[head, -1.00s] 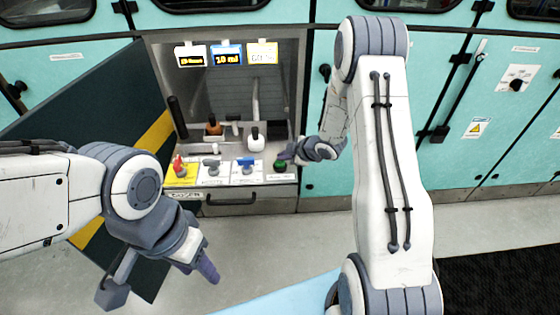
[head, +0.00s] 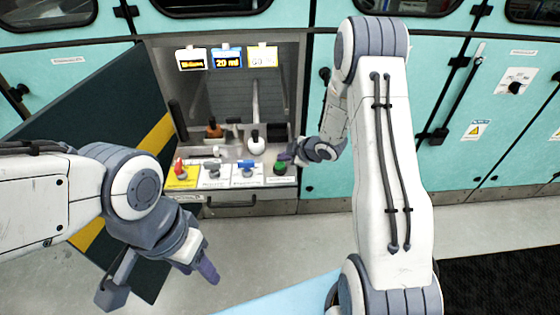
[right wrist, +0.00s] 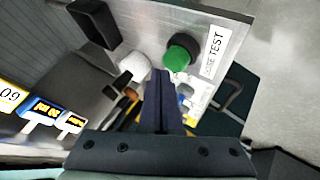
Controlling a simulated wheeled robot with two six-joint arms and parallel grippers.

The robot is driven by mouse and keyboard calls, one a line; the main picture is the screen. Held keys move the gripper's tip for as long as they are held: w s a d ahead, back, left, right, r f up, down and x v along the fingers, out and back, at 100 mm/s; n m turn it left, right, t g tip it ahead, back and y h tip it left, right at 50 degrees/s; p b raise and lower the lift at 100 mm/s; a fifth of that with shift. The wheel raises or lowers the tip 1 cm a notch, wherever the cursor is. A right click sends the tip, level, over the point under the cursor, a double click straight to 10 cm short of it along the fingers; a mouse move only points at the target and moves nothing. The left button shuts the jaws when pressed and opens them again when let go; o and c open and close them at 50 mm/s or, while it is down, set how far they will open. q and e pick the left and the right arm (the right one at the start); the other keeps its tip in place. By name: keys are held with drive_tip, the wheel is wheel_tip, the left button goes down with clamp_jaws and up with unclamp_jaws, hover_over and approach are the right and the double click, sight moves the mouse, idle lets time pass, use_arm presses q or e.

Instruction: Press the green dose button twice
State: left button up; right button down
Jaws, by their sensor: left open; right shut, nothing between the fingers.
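The green dose button (head: 279,168) is a round cap at the right end of the panel in the open cabinet. It also shows in the right wrist view (right wrist: 178,58), on a dark base beside a label reading "TEST". My right gripper (head: 287,157) is shut and empty, its tips beside the button's top. In the right wrist view, the closed fingers (right wrist: 160,78) point just beside the green cap; I cannot tell whether they touch it. The blue-framed display (head: 227,60) reads "20 ml". My left gripper (head: 209,270) is open and empty, low over the floor, away from the panel.
A red knob (head: 179,166), a grey knob (head: 212,168) and a blue knob (head: 247,167) stand left of the button. A white round-topped handle (head: 256,145) stands behind. The dark cabinet door (head: 100,115) hangs open at left.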

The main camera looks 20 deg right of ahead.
sight(283, 165)
drive_tip(key=shift+r, duration=0.3)
wheel_tip(283, 165, up, 5)
drive_tip(key=p, duration=0.4)
drive_tip(key=shift+p, duration=0.3)
drive_tip(key=shift+a, duration=0.1)
idle(0.5)
